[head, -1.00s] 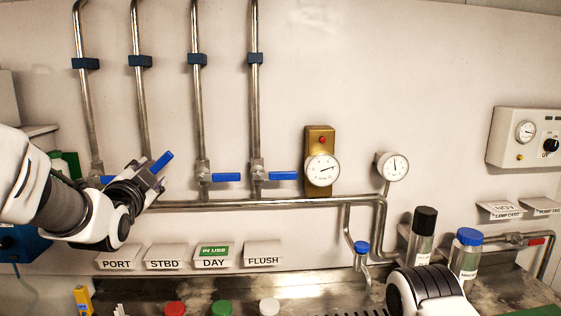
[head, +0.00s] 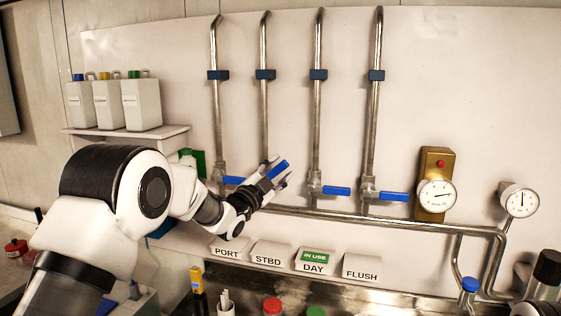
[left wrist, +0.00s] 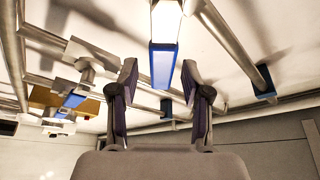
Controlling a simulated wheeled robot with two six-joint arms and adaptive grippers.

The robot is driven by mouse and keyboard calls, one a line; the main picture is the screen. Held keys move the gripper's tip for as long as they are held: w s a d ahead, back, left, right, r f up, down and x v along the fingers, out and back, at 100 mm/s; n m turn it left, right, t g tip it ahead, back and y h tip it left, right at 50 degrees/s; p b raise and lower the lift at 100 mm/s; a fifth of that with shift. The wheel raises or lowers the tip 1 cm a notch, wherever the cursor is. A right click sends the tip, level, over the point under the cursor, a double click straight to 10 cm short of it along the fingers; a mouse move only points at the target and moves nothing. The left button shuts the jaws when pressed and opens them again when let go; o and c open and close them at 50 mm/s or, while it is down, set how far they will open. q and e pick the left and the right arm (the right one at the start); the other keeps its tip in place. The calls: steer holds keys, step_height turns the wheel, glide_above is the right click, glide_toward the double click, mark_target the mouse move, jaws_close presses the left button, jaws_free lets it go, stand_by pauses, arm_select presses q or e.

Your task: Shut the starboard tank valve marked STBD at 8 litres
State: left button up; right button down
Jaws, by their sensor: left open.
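The STBD valve's blue lever (head: 280,169) is on the second pipe from the left and slants up to the right. It is partly hidden by my left gripper (head: 277,174), which is open at the lever. In the left wrist view the lever (left wrist: 163,66) shows between and just beyond the two spread fingers (left wrist: 160,84); I see no contact. The STBD sign (head: 268,260) is below, on the ledge. A round gauge (head: 437,195) on a brass plate is to the right; its reading is too small to tell. My right gripper is out of view.
The PORT lever (head: 233,180), DAY lever (head: 336,190) and FLUSH lever (head: 393,196) lie roughly level beside it. A green IN USE tag (head: 315,256) is on the DAY sign. A horizontal pipe runs below the valves. Jugs (head: 141,104) stand on a shelf at the left.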

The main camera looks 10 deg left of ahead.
arm_select(q)
steer(key=shift+w, duration=0.55)
steer(key=shift+w+a+f, duration=0.15)
steer(key=shift+w+a, duration=0.05)
steer(key=shift+a, duration=0.05)
steer(key=shift+s+d, duration=0.1)
steer(key=shift+s, duration=0.05)
steer(key=shift+c, duration=0.7)
steer(key=shift+s+d+r, duration=0.1)
steer(key=shift+r, duration=0.1)
jaws_close()
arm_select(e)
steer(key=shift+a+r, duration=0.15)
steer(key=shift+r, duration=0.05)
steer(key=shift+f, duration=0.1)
